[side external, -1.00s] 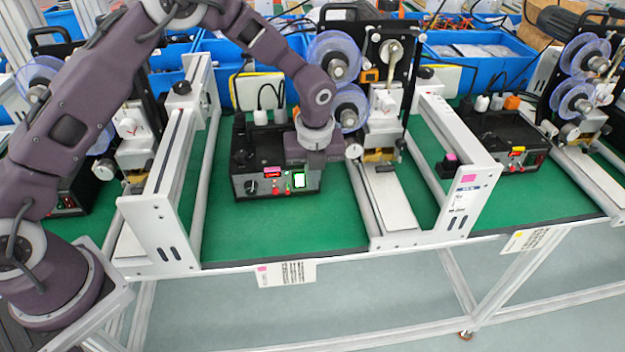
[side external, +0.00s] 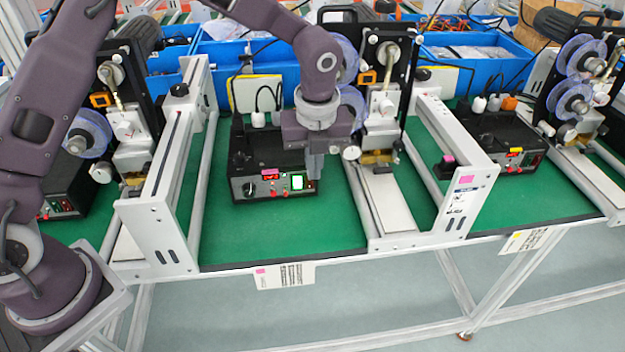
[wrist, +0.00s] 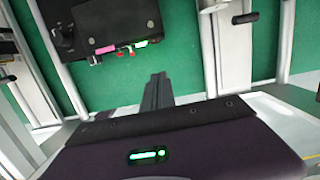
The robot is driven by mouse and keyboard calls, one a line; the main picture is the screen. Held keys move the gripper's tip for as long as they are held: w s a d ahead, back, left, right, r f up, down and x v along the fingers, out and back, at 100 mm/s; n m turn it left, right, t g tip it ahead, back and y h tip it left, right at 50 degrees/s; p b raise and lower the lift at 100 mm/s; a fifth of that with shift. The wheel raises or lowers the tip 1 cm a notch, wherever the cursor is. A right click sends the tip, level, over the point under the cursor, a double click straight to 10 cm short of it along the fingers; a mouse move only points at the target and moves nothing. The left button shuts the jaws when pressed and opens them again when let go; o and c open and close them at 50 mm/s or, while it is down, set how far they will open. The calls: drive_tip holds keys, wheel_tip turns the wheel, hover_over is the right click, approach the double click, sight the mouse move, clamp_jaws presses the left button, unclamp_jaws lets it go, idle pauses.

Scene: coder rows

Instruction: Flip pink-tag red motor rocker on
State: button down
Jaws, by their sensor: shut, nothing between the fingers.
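The pink-tagged black control box (side external: 240,188) stands on the green mat in the middle bay, with its pink tag (side external: 269,170) above a small red display. A green-lit switch (side external: 298,182) is on its front panel. The red motor rocker is at the panel's right end, small and largely hidden beside my fingers; its position cannot be told. My gripper (side external: 316,178) is shut and empty, pointing down at the box's right front corner. In the wrist view my closed fingers (wrist: 158,90) show below the box (wrist: 115,15); contact cannot be told.
A reel machine (side external: 385,120) with a metal rail stands just right of the box. A white frame upright (side external: 155,230) stands at left. Similar boxes stand in the neighbouring bays, one with a yellow tag (side external: 515,150). The mat in front of the box is clear.

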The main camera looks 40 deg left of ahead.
drive_tip(key=shift+s+d+r, duration=0.1)
drive_tip(key=shift+d+r, duration=0.05)
drive_tip(key=shift+r, duration=1.7)
drive_tip(key=shift+s+f+g, duration=0.15)
drive_tip(key=shift+f+g, duration=0.15)
drive_tip(key=shift+f, duration=0.45)
drive_tip(key=f, duration=1)
drive_tip(key=shift+w+a+f, duration=0.1)
drive_tip(key=shift+w+a, duration=0.15)
drive_tip(key=shift+a, duration=0.05)
drive_tip(key=shift+w+a+f, duration=0.15)
drive_tip(key=shift+w+a, duration=0.8)
drive_tip(key=shift+w, duration=0.1)
drive_tip(key=shift+w+a, duration=0.4)
drive_tip(key=shift+a, duration=0.05)
